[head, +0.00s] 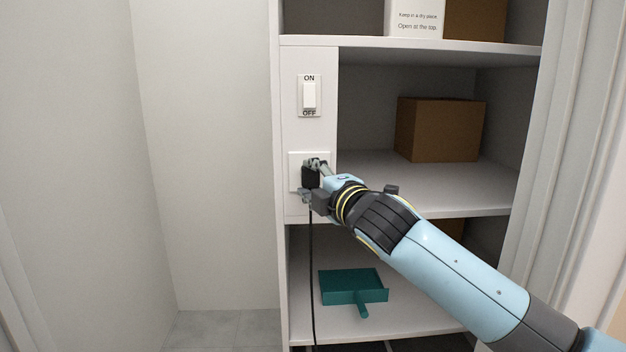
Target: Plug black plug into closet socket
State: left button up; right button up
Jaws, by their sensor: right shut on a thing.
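The closet socket is a white plate (296,163) on the closet's white front panel, below a switch. My right gripper (311,178) is right in front of the plate and covers most of it. It is shut on the black plug (310,177), of which only a small dark part shows between the fingers. A black cord (311,265) hangs straight down from the plug past the lower shelf. Whether the plug's pins are in the socket is hidden by the gripper. My left gripper is not in view.
An ON/OFF switch (309,95) sits above the socket. A brown box (440,129) stands on the middle shelf and a white box (413,17) on the upper one. A teal dustpan (353,287) lies on the lower shelf. The space left of the closet is clear.

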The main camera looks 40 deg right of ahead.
jog(key=shift+w+d, duration=0.25)
jog(key=shift+w, duration=0.2)
jog(key=o, duration=1.2)
jog(key=s, duration=0.4)
jog(key=s+a, duration=0.1)
jog(key=s, duration=0.3)
jog(key=s+a, duration=0.1)
jog(key=s, duration=0.3)
